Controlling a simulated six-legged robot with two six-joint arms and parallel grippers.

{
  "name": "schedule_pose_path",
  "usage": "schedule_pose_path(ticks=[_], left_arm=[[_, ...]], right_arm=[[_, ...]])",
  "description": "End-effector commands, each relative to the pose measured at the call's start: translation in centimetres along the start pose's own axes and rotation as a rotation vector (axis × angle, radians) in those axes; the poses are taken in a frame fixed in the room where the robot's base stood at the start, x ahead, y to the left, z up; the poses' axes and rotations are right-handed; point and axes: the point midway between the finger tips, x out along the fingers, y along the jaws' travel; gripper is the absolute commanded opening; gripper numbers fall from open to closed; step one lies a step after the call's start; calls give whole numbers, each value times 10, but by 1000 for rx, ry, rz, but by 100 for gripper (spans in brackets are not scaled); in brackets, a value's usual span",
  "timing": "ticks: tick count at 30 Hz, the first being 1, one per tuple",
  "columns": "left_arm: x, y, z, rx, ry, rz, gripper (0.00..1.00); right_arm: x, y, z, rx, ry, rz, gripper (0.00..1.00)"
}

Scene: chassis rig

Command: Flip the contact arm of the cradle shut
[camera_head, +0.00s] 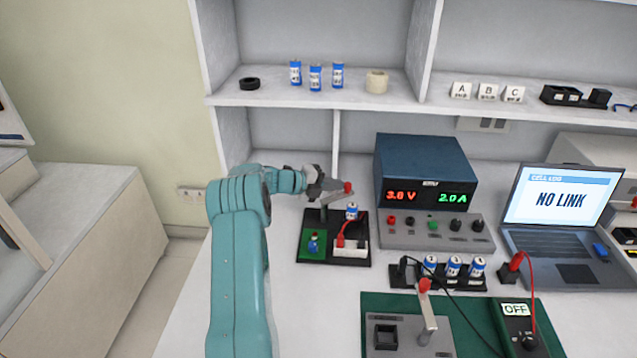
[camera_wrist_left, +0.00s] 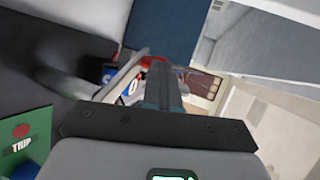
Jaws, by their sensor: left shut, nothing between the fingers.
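The cradle is a black base (camera_head: 308,226) with a green patch, a white block and a red lead; a blue cell (camera_head: 352,211) stands in it. Its contact arm (camera_head: 337,198) is a grey bar with a red knob (camera_head: 347,187), raised and slanting above the base. In the left wrist view the bar and red knob (camera_wrist_left: 150,59) lie behind the fingers. My left gripper (camera_head: 335,185) is shut and empty, right beside the knob; I cannot tell whether it touches. The fingers also show in the left wrist view (camera_wrist_left: 162,85). My right gripper is not in view.
A blue power supply (camera_head: 425,165) stands right of the cradle, with a laptop (camera_head: 562,210) beyond. A rack (camera_head: 410,275) of blue cells and a second red-knobbed lever (camera_head: 428,310) on a green mat (camera_head: 465,310) are nearer. The shelf (camera_head: 290,99) overhangs behind.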

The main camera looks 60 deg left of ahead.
Motion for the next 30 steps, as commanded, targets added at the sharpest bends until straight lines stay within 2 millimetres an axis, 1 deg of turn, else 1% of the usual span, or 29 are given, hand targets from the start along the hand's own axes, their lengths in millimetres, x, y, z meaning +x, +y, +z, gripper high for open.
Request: schedule_pose_path(ticks=[1, 11, 21, 30], left_arm=[[4, -1, -2, -1, 6, -3, 0], [3, 0, -2, -1, 6, -3, 0], [-12, 5, -1, -1, 3, -1, 0], [-14, 5, -1, 0, 2, -1, 0]], right_arm=[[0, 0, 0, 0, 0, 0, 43], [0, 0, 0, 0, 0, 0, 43], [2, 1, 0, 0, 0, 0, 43], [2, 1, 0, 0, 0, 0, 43]])
